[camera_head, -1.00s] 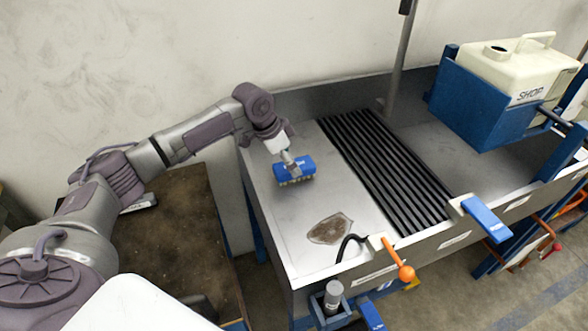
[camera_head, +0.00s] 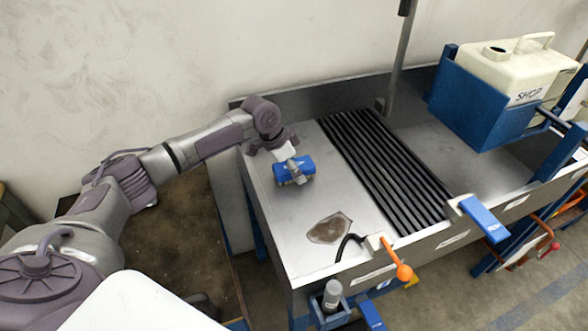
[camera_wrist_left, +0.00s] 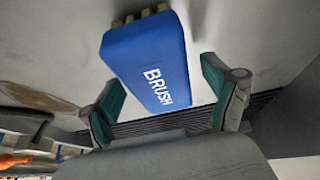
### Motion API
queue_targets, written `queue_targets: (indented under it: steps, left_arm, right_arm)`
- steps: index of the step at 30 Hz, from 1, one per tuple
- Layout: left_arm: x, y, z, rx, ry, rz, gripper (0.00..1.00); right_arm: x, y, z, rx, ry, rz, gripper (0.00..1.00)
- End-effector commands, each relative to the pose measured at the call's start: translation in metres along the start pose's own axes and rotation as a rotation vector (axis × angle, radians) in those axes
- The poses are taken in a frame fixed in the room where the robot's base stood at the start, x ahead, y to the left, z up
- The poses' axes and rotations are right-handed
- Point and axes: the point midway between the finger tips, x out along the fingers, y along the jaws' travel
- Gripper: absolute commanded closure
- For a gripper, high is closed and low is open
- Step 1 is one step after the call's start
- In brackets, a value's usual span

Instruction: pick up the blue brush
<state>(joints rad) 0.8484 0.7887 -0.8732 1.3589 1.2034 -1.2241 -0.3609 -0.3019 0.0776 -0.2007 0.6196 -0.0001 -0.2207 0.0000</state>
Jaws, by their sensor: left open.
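The blue brush (camera_head: 306,168) lies on the left part of the metal bench top, bristles down. In the left wrist view the brush (camera_wrist_left: 148,62) shows its blue back with the word BRUSH, and light bristles at its far end. My left gripper (camera_head: 294,172) is over the brush in the head view and hides part of it. In the left wrist view my left gripper (camera_wrist_left: 165,95) is open, with one green-padded finger on each side of the brush and gaps between. My right gripper is not in view.
The metal bench (camera_head: 290,215) has a black slatted grate (camera_head: 385,170) right of the brush and a brown stain (camera_head: 330,228) in front. A white jug (camera_head: 518,68) sits in a blue holder at the back right. An orange-handled lever (camera_head: 403,271) is at the front edge.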

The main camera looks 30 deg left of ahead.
Motion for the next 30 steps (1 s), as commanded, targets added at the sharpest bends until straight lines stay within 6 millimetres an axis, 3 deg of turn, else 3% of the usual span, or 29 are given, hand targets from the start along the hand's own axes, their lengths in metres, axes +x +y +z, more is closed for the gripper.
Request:
queue_targets:
  steps: [10, 22, 30]
  left_arm:
    - [0.0012, 0.0003, 0.0002, 0.0, 0.001, 0.0, 0.12]
    - [0.001, 0.0003, 0.0001, 0.001, 0.001, 0.001, 0.79]
    - [0.0004, 0.0, -0.0004, 0.001, 0.002, 0.0, 0.82]
  right_arm:
    - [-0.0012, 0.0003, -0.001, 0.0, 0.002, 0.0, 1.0]
    - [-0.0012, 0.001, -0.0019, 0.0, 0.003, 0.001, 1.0]
    - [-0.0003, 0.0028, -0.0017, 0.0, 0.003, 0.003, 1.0]
